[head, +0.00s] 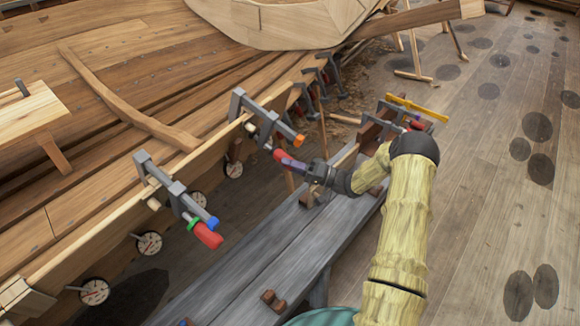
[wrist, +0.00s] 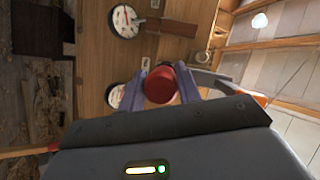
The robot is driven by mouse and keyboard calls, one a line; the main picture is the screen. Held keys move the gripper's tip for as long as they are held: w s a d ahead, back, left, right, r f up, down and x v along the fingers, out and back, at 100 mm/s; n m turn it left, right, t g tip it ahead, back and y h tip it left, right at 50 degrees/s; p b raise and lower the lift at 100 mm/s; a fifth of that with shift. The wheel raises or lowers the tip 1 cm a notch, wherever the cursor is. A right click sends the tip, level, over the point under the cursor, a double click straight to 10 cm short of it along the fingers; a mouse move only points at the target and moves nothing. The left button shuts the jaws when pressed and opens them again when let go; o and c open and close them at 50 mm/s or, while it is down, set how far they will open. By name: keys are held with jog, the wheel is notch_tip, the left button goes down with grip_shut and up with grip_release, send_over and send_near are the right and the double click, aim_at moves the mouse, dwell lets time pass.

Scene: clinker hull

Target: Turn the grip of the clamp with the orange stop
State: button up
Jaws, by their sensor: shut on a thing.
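The clamp with the orange stop (head: 240,105) is fixed over the plank edge of the hull in the head view. Its orange stop (head: 299,140) sits at the end of its bar. Its red grip (head: 280,155) points down and right. My gripper (head: 293,164) has reached it from the lower right and is shut on it. In the wrist view the round red end of the grip (wrist: 160,86) shows between the two fingers (wrist: 163,95). A bit of orange (wrist: 261,100) shows to the right there. The fingers partly hide the grip's sides.
A second clamp (head: 175,190) with a blue stop, a green ring and a red grip sits nearer on the same plank. Round dials (head: 149,243) line the hull below. A grey bench (head: 250,270) stands under my arm. Open floor lies to the right.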

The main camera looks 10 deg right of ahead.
dwell(0.4)
jog(key=o, duration=1)
jog(key=shift+d, duration=0.1)
jog(key=b+v, duration=0.2)
jog(key=v, duration=1.5)
jog(key=shift+d+f, duration=0.1)
